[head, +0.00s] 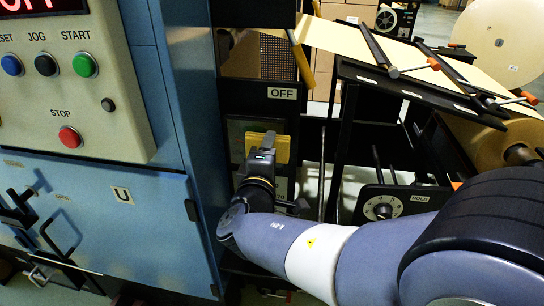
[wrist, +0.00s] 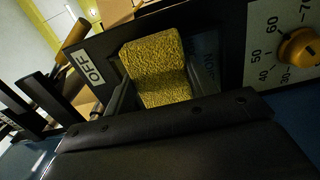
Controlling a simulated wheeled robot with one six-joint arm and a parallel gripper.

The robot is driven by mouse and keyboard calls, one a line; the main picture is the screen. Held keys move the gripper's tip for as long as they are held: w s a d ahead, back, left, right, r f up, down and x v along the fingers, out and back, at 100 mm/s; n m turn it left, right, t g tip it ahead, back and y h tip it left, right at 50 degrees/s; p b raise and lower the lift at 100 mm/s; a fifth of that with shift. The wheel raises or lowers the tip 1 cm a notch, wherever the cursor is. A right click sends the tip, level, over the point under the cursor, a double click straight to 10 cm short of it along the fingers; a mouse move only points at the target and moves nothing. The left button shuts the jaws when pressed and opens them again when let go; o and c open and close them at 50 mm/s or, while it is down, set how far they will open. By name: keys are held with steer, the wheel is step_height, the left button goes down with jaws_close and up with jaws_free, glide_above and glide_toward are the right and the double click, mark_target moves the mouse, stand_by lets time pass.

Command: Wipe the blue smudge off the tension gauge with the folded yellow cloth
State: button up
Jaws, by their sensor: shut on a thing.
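My gripper (head: 264,147) is shut on the folded yellow cloth (head: 282,150), in front of a dark panel below an OFF label. In the wrist view the cloth (wrist: 158,72) stands out beyond the dark gripper body as a thick yellow pad. Behind it is a plate (wrist: 205,68) with part of a printed word and a bluish tint; I take it to be the tension gauge.
A white scale with a yellow knob (wrist: 302,48) sits close beside the plate in the wrist view. The blue cabinet with buttons (head: 75,80) stands left. The rail frame carrying kraft paper (head: 350,40) and a HOLD dial (head: 383,208) are at right.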

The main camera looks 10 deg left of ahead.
steer(key=shift+w+a+b, duration=0.15)
steer(key=shift+a+b, duration=0.25)
steer(key=shift+a, duration=1.3)
steer(key=shift+w+a+b, duration=0.15)
steer(key=shift+a+b, duration=0.25)
steer(key=shift+a, duration=1.25)
steer(key=s+b, duration=0.2)
steer(key=s, duration=0.4)
steer(key=shift+a, duration=0.2)
steer(key=s+b, duration=0.1)
steer(key=s, duration=0.2)
steer(key=shift+a, duration=0.15)
